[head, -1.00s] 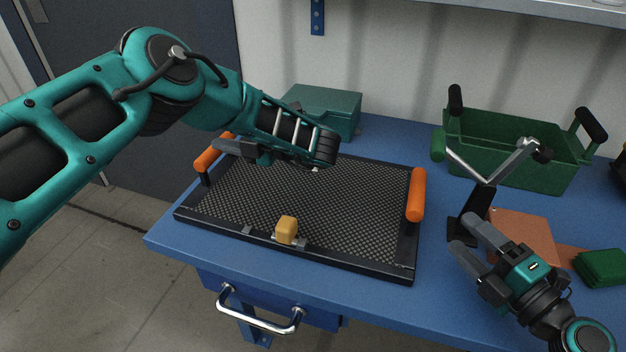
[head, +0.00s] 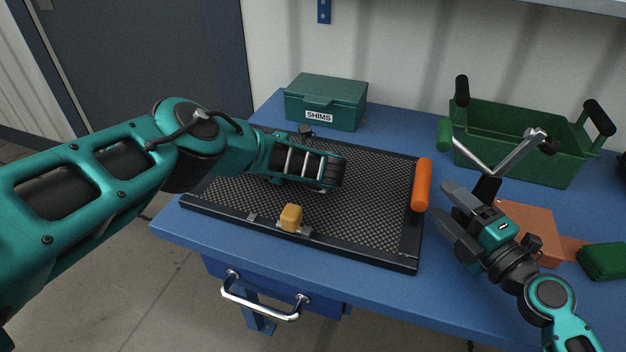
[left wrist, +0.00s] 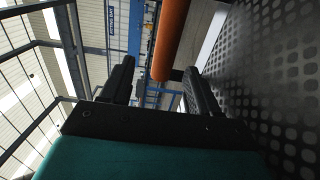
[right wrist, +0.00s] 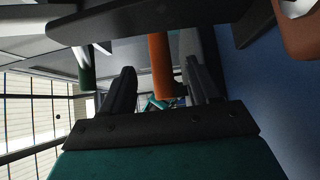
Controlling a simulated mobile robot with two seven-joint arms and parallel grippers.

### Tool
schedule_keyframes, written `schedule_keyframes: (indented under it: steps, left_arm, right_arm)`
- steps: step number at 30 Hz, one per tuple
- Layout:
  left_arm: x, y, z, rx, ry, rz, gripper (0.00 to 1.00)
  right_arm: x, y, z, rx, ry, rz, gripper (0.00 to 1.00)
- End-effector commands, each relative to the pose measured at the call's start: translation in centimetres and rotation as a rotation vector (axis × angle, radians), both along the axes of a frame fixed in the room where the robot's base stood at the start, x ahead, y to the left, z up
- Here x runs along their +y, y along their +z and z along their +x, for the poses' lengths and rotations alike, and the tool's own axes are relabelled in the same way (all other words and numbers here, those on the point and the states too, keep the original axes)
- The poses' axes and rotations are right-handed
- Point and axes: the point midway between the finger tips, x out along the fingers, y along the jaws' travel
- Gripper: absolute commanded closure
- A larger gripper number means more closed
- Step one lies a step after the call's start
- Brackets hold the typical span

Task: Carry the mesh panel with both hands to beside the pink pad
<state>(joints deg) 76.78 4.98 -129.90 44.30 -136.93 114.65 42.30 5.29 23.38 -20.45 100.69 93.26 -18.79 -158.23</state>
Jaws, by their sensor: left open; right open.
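The mesh panel (head: 365,205) lies flat on the blue bench, a black frame with dark mesh. Its right orange handle (head: 422,185) stands at the right edge; the left handle is hidden behind my left arm in the head view. My right gripper (head: 441,202) is open just right of the right handle, which shows between its fingers in the right wrist view (right wrist: 160,65). My left gripper (left wrist: 160,72) is open, with an orange handle (left wrist: 170,38) ahead between its fingers; the head view hides it. A salmon-pink pad (head: 536,222) lies right of the panel, partly covered by my right gripper.
A yellow block (head: 291,217) sits on the panel's front edge. A teal SHIMS box (head: 325,103) stands behind. A green crate (head: 520,150) with black handles is at back right. A metal lever with a green grip (head: 445,135) rises near my right gripper. A green cloth-like block (head: 602,261) lies right.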

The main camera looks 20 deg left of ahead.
Motion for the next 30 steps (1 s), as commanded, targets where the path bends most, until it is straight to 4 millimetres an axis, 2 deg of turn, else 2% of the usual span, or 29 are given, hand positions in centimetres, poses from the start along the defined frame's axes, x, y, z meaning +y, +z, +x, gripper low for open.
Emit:
schedule_keyframes:
  steps: [2, 6, 18, 30]
  left_arm:
    - [0.4, -1.0, -0.3, 0.005, 0.010, 0.001, 0.39]
    - [2.8, -0.7, 0.0, 0.003, 0.011, 0.002, 0.39]
    - [7.2, -0.5, 0.4, 0.001, 0.007, 0.005, 0.39]
    - [7.7, -0.5, 0.5, 0.000, 0.005, 0.004, 0.39]
  right_arm:
    - [0.5, 0.1, 0.5, -0.002, 0.002, 0.001, 0.39]
    - [1.7, 0.1, 2.0, -0.003, 0.001, 0.000, 0.39]
    - [4.3, 0.1, 4.9, -0.001, 0.001, 0.000, 0.39]
    - [4.6, 0.0, 5.2, -0.001, 0.001, -0.001, 0.39]
